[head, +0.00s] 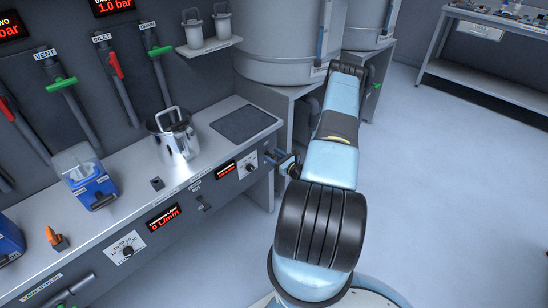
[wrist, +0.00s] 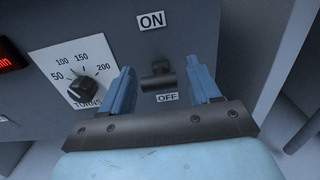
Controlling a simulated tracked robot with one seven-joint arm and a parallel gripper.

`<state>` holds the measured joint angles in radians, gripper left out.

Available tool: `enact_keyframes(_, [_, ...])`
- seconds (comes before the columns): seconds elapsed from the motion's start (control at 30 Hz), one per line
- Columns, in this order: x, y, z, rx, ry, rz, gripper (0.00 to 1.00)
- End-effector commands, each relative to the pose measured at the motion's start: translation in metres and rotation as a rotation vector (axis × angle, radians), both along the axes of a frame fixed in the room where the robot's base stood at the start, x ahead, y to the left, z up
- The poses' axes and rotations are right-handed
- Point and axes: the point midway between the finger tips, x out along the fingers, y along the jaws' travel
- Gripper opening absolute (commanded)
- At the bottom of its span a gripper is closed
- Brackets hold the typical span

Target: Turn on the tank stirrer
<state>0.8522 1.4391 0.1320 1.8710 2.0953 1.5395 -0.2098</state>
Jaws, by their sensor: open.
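In the wrist view a dark lever switch (wrist: 157,74) sits on the grey panel, with an ON label (wrist: 152,20) above and an OFF label (wrist: 168,97) below. Its handle is down at the OFF side. My gripper (wrist: 160,66) is open, its blue fingers on either side of the switch with gaps to it; contact is not visible. Left of it is a black dial (wrist: 82,89) marked 50 to 200 TURNS. In the head view my gripper (head: 283,162) is at the right end of the counter front, and the switch is hidden or too small there.
The counter (head: 120,205) carries a steel jug (head: 174,140), a dark mat (head: 243,124) and a blue-white box (head: 88,180). Another small switch (head: 203,203) and a red display (head: 163,217) are on its front. Large grey tanks (head: 290,45) stand behind. Floor at right is clear.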

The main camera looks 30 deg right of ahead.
Motion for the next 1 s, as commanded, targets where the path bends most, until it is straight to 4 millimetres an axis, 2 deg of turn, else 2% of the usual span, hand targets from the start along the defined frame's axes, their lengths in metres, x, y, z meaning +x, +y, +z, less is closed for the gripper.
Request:
enact_keyframes(0.07, [-0.0001, 0.0, 0.0, 0.0, 0.0, 0.0, 0.58])
enact_keyframes(0.57, [-0.0003, -0.0002, 0.0, 0.0, 0.0, 0.0, 0.1])
enact_keyframes(0.77, [0.001, -0.0007, 0.0031, -0.008, 0.027, 0.0, 0.09])
enact_keyframes(1.0, [0.0035, 0.0002, 0.0094, -0.038, 0.151, 0.001, 0.08])
